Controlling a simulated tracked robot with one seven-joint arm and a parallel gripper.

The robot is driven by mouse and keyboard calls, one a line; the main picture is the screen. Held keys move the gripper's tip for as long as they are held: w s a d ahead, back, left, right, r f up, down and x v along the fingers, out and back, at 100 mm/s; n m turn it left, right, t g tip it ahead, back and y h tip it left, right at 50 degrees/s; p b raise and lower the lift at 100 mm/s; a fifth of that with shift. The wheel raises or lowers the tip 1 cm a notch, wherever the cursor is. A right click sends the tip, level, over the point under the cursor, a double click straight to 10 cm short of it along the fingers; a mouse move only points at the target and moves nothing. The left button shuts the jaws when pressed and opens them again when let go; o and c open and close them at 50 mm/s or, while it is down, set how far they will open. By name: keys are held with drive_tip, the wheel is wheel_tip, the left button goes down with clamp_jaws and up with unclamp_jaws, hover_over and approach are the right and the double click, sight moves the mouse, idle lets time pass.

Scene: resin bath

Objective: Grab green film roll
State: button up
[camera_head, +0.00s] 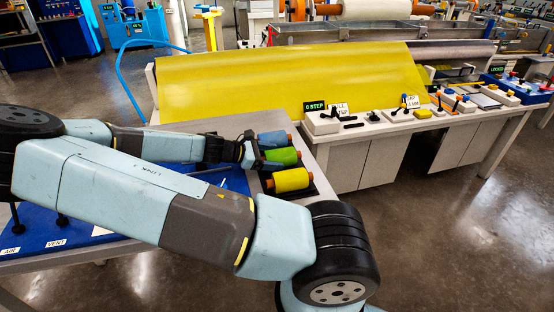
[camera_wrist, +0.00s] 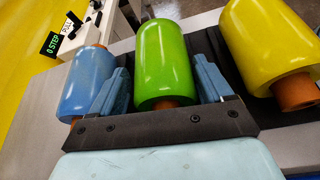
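The green film roll (camera_wrist: 162,62) lies between the blue roll and the yellow roll in the wrist view. It also shows in the head view (camera_head: 284,156), partly covered by my gripper. My gripper (camera_wrist: 163,85) has one finger on each side of the green roll's near end. Small gaps seem to show between the fingers and the roll, so the fingers look open around it. The brown core end of the green roll shows at its near end.
The blue roll (camera_wrist: 88,82) is close beside my left finger, and the yellow roll (camera_wrist: 270,45) is beside the right one. The rolls sit in a dark rack (camera_head: 315,189) on a grey table. A white control bench (camera_head: 365,130) with levers stands beyond.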

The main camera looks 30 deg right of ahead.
drive_tip(key=c, duration=0.9)
